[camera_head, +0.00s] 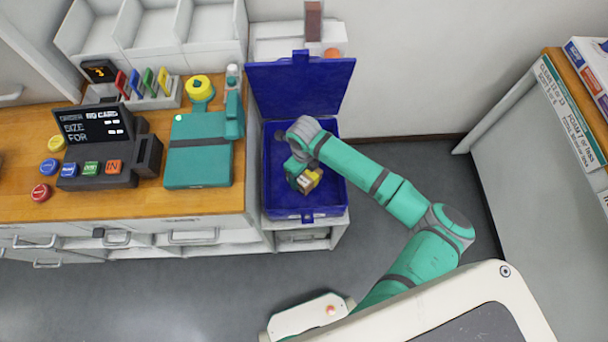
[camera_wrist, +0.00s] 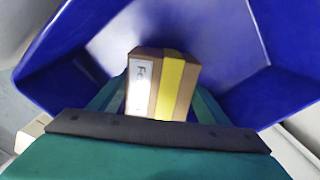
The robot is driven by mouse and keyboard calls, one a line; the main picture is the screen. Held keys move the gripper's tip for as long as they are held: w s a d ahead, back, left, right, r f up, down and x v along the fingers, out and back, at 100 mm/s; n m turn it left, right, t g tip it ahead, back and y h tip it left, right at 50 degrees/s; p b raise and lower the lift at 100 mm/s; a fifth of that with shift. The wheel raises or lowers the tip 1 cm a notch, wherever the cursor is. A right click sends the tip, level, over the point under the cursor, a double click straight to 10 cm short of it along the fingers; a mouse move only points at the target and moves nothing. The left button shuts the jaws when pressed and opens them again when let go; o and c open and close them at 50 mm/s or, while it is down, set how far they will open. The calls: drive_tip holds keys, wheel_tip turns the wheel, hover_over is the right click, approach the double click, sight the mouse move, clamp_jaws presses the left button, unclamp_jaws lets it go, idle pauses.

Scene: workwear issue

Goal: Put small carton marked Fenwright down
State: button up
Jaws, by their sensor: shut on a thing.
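The small carton (camera_wrist: 151,85) is brown with a yellow band and a white label whose visible letters begin "Fe"; the rest is too small to read. It also shows in the head view (camera_head: 309,181). My gripper (camera_head: 300,176) is shut on the carton, with a finger on either side of it in the wrist view (camera_wrist: 160,100). The carton is inside the outline of the open blue bin (camera_head: 278,205), whose walls surround it in the wrist view (camera_wrist: 60,50). I cannot tell whether the carton touches the bin floor.
The bin's blue lid (camera_head: 300,85) stands open at the back. Left is a wooden counter (camera_head: 120,205) with a teal device (camera_head: 198,165) and a dark terminal (camera_head: 95,130). Grey floor (camera_head: 400,165) lies right of the bin. A shelf unit (camera_head: 540,150) stands at far right.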

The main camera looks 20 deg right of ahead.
drive_tip(key=shift+f, duration=0.95)
drive_tip(key=shift+f, duration=0.15)
drive_tip(key=o, duration=1.3)
wheel_tip(320, 180, up, 12)
drive_tip(key=shift+r, duration=0.15)
